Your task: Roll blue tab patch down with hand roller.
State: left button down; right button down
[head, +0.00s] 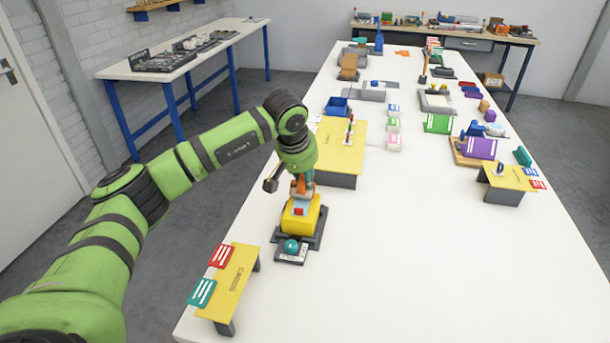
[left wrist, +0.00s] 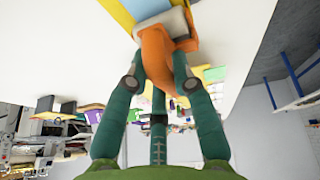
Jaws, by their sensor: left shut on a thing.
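My left gripper (head: 302,186) is shut on the orange handle of the hand roller (left wrist: 158,55), at the top of a yellow block (head: 298,220). In the left wrist view the left gripper's teal fingers (left wrist: 157,82) close around the orange handle. The roller's pale grey part (left wrist: 175,22) is at or very near a blue patch (left wrist: 146,8) beside a yellow surface; I cannot tell whether they touch. The block's front shows a small red patch (head: 298,211). The gripper hides the block's far side in the head view. My right gripper is out of view.
The block stands on a dark base with a teal knob (head: 291,245). A yellow stand (head: 235,280) with red and teal cards is at front left. A larger yellow platform (head: 338,155) stands just behind. The table's front right (head: 420,270) is clear.

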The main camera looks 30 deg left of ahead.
pick_arm(q)
jog(key=shift+r+p, duration=2.25)
jog(key=shift+r, duration=1.3)
jog(key=shift+f, duration=0.15)
